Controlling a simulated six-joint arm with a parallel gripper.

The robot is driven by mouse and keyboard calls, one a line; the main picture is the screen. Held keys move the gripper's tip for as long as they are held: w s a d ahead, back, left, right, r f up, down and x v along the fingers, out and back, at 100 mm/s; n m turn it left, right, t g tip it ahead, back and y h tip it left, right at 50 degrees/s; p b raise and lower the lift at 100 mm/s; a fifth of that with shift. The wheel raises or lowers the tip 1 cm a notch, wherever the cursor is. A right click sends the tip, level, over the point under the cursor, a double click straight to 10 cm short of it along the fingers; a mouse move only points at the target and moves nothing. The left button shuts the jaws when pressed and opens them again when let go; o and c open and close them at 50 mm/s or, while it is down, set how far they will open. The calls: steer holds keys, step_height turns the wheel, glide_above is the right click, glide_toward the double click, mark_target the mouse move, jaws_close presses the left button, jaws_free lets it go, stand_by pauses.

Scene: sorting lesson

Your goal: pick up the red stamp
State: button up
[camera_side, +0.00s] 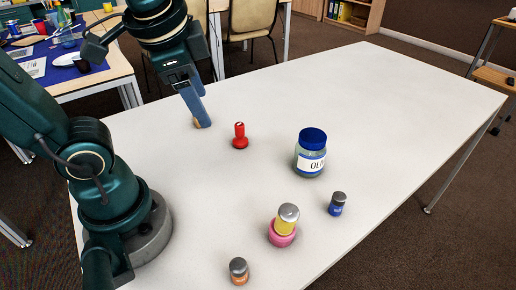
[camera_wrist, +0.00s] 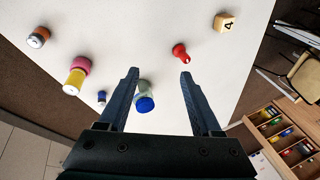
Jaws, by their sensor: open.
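The red stamp (camera_side: 240,137) stands upright on the white table, with its knob handle on top. In the wrist view the stamp (camera_wrist: 180,53) lies just beyond the tip of the right finger, not between the fingers. My gripper (camera_side: 201,120) is above the table, to the left of the stamp in the side view and apart from it. In the wrist view my gripper (camera_wrist: 158,75) has its two fingers wide apart with nothing held. One finger hides the other in the side view.
A blue-lidded jar (camera_side: 310,160) stands right of the stamp. A lettered wooden block (camera_wrist: 225,22) is near the stamp.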

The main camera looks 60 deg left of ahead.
steer(key=w+a+m+g+y, duration=0.2)
steer(key=w+a+m+y, duration=0.35)
steer(key=m, duration=0.35)
steer(key=r+m+t+y, duration=0.1)
steer(key=m+y, duration=0.4)
steer(key=m, duration=0.2)
glide_above(241, 131)
steer(key=shift+t, duration=0.3)
steer(key=f, duration=1.7)
steer(key=shift+s+d+f, duration=0.1)
steer(key=shift+d+f, duration=0.25)
steer(key=shift+f, duration=0.05)
steer(key=shift+x, duration=2.6)
steer(key=shift+d, duration=0.1)
jaws_close()
